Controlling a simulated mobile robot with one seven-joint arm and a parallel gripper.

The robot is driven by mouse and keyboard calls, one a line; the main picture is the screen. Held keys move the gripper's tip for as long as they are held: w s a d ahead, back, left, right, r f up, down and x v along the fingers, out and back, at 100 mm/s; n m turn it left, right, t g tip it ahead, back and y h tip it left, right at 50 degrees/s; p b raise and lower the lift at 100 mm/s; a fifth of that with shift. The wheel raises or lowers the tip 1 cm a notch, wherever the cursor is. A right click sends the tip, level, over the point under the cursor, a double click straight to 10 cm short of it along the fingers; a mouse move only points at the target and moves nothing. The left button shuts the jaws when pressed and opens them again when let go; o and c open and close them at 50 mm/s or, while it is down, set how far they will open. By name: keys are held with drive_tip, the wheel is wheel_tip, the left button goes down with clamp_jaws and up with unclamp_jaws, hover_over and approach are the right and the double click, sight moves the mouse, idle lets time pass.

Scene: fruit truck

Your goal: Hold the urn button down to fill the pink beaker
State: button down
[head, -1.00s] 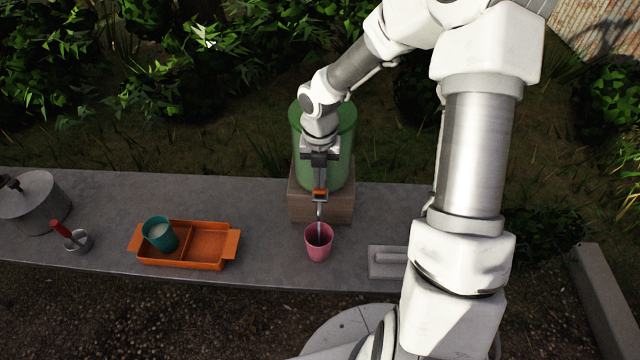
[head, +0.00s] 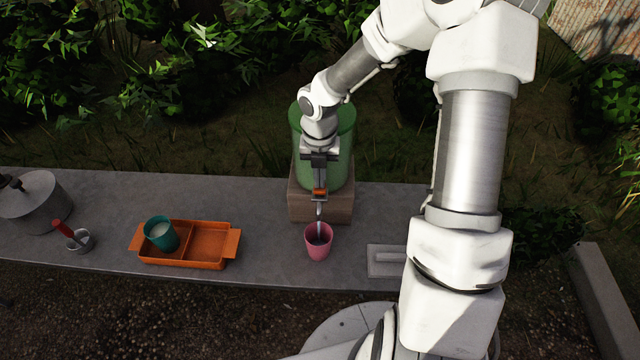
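The green urn (head: 342,150) stands on a wooden block (head: 336,207) at the back of the grey counter. Its metal spout (head: 319,222) points down over the pink beaker (head: 319,252). The beaker stands upright under the spout; I see a dark inside but cannot tell the liquid level. My gripper (head: 320,185) is in front of the urn, pointing down at the orange part (head: 320,193) above the spout. It looks in contact with that part. The fingers are small here and I cannot tell whether they are open or shut. The button itself is hidden or too small to tell.
An orange tray (head: 207,265) with two compartments holds a teal cup (head: 161,233) with pale liquid. A grey pot (head: 32,200) and a small red-handled cup (head: 79,241) are at the left. A pale flat block (head: 385,262) lies right of the beaker.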

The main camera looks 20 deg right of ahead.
drive_tip(key=shift+s+d+f, duration=0.1)
drive_tip(key=shift+s+f, duration=0.5)
drive_tip(key=shift+f, duration=0.2)
idle(1.2)
drive_tip(key=shift+r+p, duration=0.15)
drive_tip(key=shift+p, duration=0.15)
drive_tip(key=r+p, duration=0.2)
drive_tip(key=shift+w+r+p, duration=0.15)
drive_tip(key=shift+w+p, duration=0.15)
drive_tip(key=shift+w, duration=0.05)
drive_tip(key=shift+w+r, duration=0.1)
drive_tip(key=shift+r, duration=0.1)
wheel_tip(320, 180, up, 3)
drive_tip(key=p, duration=0.3)
drive_tip(key=shift+r, duration=0.95)
